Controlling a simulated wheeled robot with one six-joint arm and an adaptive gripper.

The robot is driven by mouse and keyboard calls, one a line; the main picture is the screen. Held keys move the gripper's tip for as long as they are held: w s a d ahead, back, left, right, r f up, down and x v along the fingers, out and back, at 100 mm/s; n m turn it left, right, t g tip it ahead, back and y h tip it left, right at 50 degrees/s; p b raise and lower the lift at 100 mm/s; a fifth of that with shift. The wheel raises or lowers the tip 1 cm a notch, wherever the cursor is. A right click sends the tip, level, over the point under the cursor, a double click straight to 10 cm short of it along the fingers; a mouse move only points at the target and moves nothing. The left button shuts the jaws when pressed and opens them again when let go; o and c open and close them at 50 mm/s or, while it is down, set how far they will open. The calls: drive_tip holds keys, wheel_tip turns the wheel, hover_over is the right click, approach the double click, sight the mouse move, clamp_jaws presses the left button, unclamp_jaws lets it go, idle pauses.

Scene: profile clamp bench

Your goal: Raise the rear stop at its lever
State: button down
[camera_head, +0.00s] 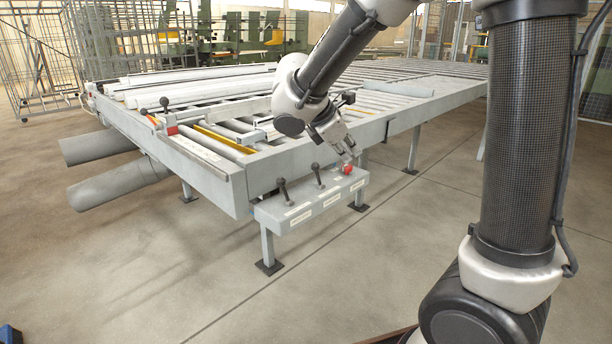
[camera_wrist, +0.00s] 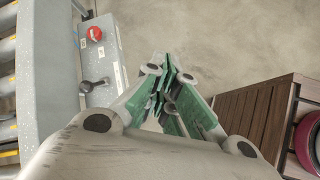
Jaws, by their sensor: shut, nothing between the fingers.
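A grey control box (camera_head: 325,198) hangs on the near side of the bench, with pale labels too small to read. Two black levers stand on it, a left one (camera_head: 283,190) and a middle one (camera_head: 317,173), and a red button (camera_head: 347,169) sits at its right end. The wrist view shows the red button (camera_wrist: 95,33) and one black lever (camera_wrist: 93,84). My gripper (camera_head: 350,150) is shut and empty near the red button in the head view. In the wrist view, my gripper (camera_wrist: 172,72) is apart from the lever, to its right. I cannot tell which part is the rear stop.
The roller bench (camera_head: 210,170) carries long grey profiles (camera_head: 190,92) and clamp parts with a red block (camera_head: 172,130). Two grey tubes (camera_head: 120,185) jut out at left. A brown slatted wooden thing (camera_wrist: 255,115) stands at right in the wrist view. Floor (camera_head: 380,250) before the box is clear.

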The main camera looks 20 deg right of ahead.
drive_tip(key=w+a+f+n+t, duration=0.1)
drive_tip(key=w+a+f+n, duration=0.1)
drive_tip(key=a+n, duration=0.1)
drive_tip(key=w+a+f+n+t, duration=0.1)
drive_tip(key=w+a+f+n, duration=0.1)
drive_tip(key=a, duration=0.4)
drive_tip(key=w+a+f+n+t+h, duration=0.1)
drive_tip(key=w+a+f+n, duration=0.1)
drive_tip(key=w+a+n, duration=0.1)
drive_tip(key=shift+w+a+f+n+t, duration=0.15)
drive_tip(key=shift+w+a+n+t, duration=0.25)
drive_tip(key=shift+a, duration=0.4)
drive_tip(key=shift+w, duration=0.15)
approach(317, 176)
drive_tip(key=w+d+f, duration=0.1)
drive_tip(key=f, duration=0.1)
drive_tip(key=shift+w+d+f, duration=0.4)
drive_tip(key=shift+r, duration=0.1)
drive_tip(key=shift+w+d+r, duration=0.1)
drive_tip(key=shift+d+r, duration=0.05)
drive_tip(key=shift+d, duration=0.05)
